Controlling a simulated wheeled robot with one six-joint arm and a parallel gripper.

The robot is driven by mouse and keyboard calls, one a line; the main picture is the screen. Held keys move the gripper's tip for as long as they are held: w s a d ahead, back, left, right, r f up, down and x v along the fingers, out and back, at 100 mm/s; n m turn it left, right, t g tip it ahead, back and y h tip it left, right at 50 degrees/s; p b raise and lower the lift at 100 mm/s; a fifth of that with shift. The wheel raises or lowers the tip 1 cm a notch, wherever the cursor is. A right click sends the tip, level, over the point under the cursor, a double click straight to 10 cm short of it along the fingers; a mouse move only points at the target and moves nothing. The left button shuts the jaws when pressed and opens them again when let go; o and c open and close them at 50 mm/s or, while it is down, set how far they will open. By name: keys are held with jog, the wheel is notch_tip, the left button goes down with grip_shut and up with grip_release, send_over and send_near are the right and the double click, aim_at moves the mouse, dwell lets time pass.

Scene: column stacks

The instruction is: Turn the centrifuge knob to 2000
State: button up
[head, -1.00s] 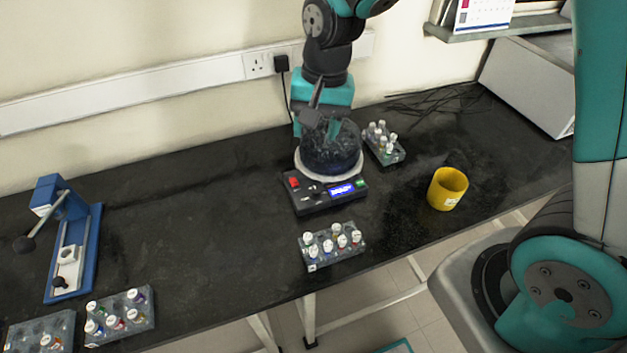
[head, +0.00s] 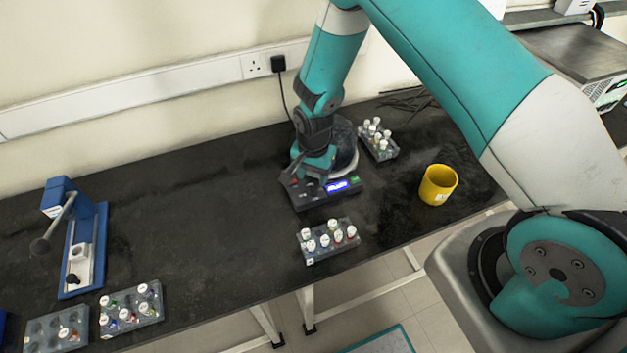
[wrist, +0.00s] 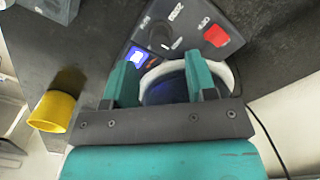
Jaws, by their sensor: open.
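The centrifuge (head: 328,194) stands on the black bench with a lit blue display (head: 338,186) on its front panel. My gripper (head: 309,180) is over the left part of that panel and hides the knob and part of the bowl in the head view. In the wrist view the dark round knob (wrist: 160,38) shows on the panel between the display (wrist: 137,57) and a red switch (wrist: 216,36). My gripper (wrist: 160,80) is open there, its two teal fingers apart, with the knob ahead of the fingertips and nothing between them. I cannot read the display.
A tube rack (head: 328,240) stands in front of the centrifuge and another (head: 378,142) behind it to the right. A yellow cup (head: 438,185) is at the right. A blue press-like device (head: 85,245) is far left. The bench between is clear.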

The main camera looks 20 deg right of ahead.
aim_at(313, 186)
jog(key=shift+f+p, duration=0.45)
jog(key=shift+f, duration=1.95)
jog(key=c, duration=0.9)
